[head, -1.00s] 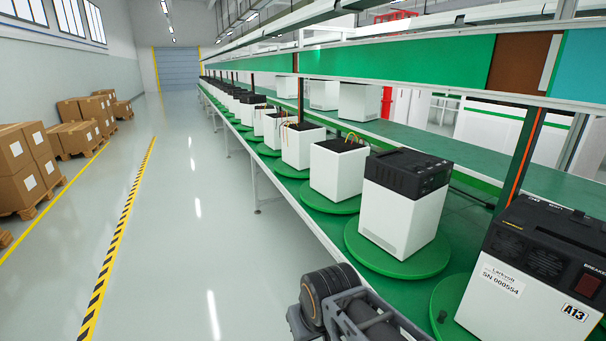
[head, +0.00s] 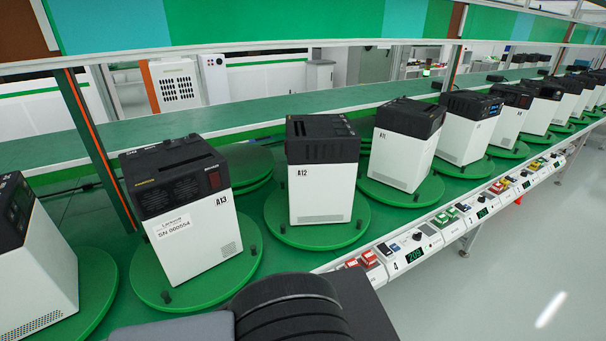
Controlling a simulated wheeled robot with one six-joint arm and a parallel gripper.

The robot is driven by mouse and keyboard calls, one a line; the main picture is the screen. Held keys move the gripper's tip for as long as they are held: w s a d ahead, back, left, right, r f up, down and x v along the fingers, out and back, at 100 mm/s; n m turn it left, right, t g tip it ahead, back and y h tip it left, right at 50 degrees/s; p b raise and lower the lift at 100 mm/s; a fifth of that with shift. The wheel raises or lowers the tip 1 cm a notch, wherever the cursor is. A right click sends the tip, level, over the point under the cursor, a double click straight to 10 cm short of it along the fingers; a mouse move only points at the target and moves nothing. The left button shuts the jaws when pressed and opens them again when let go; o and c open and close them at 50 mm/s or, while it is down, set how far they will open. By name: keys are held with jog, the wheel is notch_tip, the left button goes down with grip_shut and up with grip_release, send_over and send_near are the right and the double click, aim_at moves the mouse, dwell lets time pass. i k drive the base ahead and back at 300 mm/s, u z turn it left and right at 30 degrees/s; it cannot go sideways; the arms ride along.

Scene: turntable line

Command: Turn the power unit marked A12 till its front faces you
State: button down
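The power unit marked A12 (head: 323,188) is a white box with a black upper part, upright on a round green turntable (head: 300,238). The side toward me is plain white, with the A12 mark at its upper left and a vent low down. The black band above it shows no clear switch or screen. Part of my own dark arm shows at the bottom of the head view, in front of the line. The fingers of my gripper are not visible.
Unit A13 (head: 190,220), left of A12, shows a serial label and red switch. Unit A11 (head: 405,145) stands to the right. Both sit on turntables. Control boxes with coloured buttons and displays (head: 412,255) line the front edge. The grey floor (head: 520,270) at right is clear.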

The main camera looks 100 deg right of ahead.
aim_at(276, 210)
jog(key=z, duration=3.5)
jog(key=i, duration=0.45)
jog(key=k, duration=0.95)
jog(key=z, duration=0.95)
jog(key=i, duration=1)
jog(key=u, duration=2.7)
